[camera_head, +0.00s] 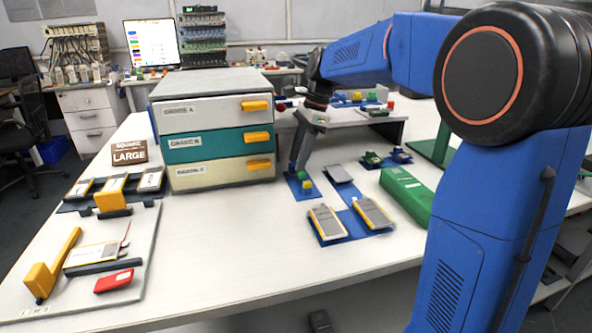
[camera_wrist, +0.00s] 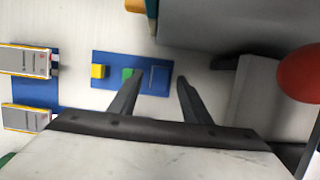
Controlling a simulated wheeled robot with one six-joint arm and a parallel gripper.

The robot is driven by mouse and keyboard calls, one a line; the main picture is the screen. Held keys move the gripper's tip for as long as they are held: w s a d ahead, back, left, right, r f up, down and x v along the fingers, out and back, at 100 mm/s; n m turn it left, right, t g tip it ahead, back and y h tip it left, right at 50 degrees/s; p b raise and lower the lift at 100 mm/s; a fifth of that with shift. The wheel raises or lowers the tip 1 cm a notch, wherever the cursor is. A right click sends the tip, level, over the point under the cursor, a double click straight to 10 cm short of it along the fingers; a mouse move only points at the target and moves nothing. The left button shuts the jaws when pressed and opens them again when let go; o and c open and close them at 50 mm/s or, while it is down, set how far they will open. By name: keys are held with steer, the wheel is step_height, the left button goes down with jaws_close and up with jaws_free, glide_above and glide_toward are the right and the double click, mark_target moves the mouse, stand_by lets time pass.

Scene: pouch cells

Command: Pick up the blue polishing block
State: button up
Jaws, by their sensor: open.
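The blue polishing block (camera_wrist: 159,76) lies at the right end of a small blue mat (camera_wrist: 112,85) in the wrist view. A green block (camera_wrist: 127,74) and a yellow block (camera_wrist: 98,71) sit to its left on the same mat. My gripper (camera_wrist: 158,82) is open and empty, with one fingertip on each side of the blue block in the picture; the height gap cannot be told. In the head view my gripper (camera_head: 297,170) points down at the mat (camera_head: 294,192), and the blue block cannot be made out there.
A drawer cabinet (camera_head: 215,156) stands close on the left of my gripper. Pouch cells (camera_head: 327,222) lie on a blue mat in front. A green box (camera_head: 405,194) lies to the right.

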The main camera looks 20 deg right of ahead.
steer(key=shift+f, duration=0.3)
steer(key=shift+c, duration=0.6)
jaws_close()
steer(key=shift+a, duration=0.1)
step_height(320, 180, up, 10)
steer(key=c, duration=0.9)
jaws_free()
